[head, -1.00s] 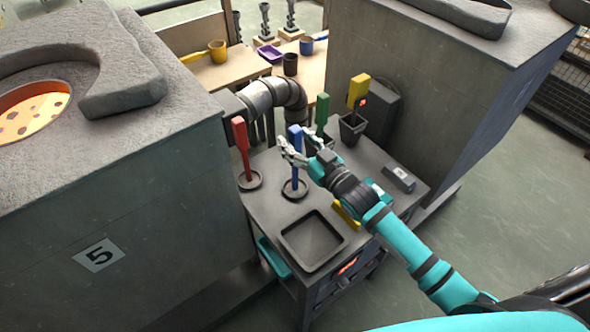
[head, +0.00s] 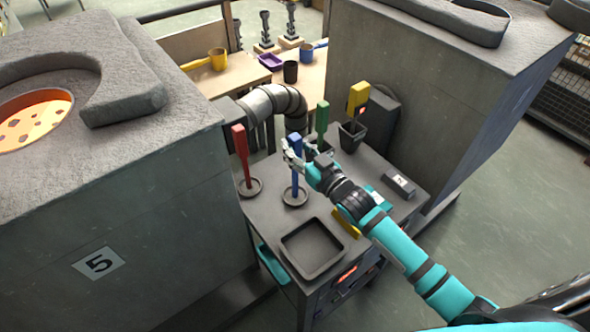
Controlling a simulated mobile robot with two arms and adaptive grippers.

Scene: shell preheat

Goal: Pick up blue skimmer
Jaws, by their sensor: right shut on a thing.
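The blue skimmer (head: 295,178) stands upright in a round dark holder (head: 295,197) on the grey cart. Its upper handle is between the fingers of my right gripper (head: 292,153), which is shut on it. My right arm reaches in from the lower right. The skimmer's foot still appears to be in the holder. My left gripper does not show.
A red-handled tool (head: 242,158) stands just left, a green one (head: 321,123) and a yellow one (head: 358,97) stand behind to the right. An empty square tray (head: 312,248) lies in front. Large furnaces flank the cart (head: 270,222) on both sides.

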